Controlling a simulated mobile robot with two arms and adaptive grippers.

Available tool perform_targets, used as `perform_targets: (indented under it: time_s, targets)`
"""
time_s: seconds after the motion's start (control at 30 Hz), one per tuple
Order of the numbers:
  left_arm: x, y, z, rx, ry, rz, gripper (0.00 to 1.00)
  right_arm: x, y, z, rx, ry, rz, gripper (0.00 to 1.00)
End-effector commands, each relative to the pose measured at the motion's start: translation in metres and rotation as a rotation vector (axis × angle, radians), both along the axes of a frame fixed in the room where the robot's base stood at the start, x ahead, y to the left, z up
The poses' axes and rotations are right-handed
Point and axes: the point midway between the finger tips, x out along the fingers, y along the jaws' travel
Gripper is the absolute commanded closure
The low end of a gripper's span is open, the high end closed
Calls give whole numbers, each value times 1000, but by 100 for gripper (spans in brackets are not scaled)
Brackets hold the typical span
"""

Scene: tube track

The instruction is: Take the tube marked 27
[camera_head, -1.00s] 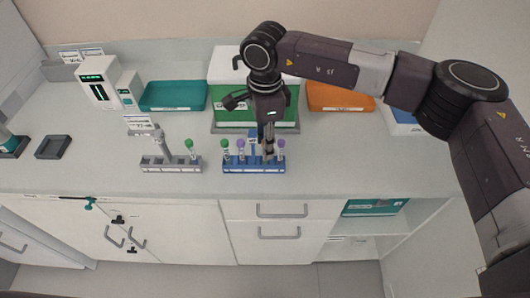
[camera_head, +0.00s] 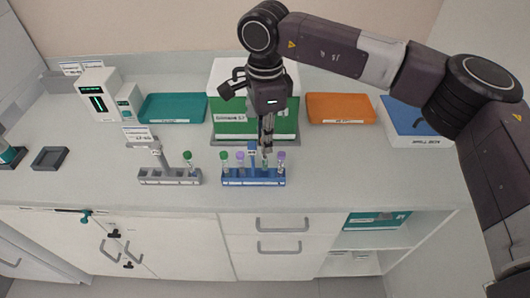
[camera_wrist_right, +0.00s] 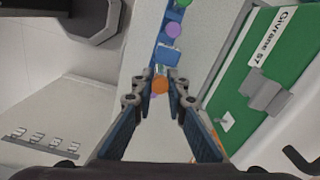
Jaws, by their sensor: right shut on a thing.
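The blue rack (camera_head: 234,183) stands near the counter's front edge. It holds tubes with green and purple caps, among them a green-capped tube (camera_head: 224,157) and a purple-capped tube (camera_head: 281,157). My right gripper (camera_head: 266,150) points down over the rack's right half. In the right wrist view its fingers (camera_wrist_right: 160,88) are shut on an orange-capped tube (camera_wrist_right: 160,84). How far that tube stands out of the rack is hard to tell. The number marks are too small to read. My left gripper is not in view.
A grey rack (camera_head: 155,181) with a green-capped tube (camera_head: 188,157) stands to the left. Behind are a green box (camera_head: 230,130), a teal tray (camera_head: 172,107), an orange tray (camera_head: 340,107) and a blue-topped box (camera_head: 405,118). The counter right of the blue rack is clear.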

Motion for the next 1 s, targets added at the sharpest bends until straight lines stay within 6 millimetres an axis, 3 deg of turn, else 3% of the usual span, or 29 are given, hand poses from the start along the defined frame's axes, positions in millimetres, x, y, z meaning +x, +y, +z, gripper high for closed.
perform_targets:
  time_s: [0.4, 0.6, 0.8, 1.0]
  targets:
    - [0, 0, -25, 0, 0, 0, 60, 0, 1, 93, 1, -4, 0, 99]
    - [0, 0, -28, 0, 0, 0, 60, 0, 1, 128, 1, -2, 0, 99]
    - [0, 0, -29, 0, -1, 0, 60, 0, 0, 145, 1, 0, 1, 99]
    - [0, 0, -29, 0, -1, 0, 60, -1, 0, 148, 0, 1, 2, 99]
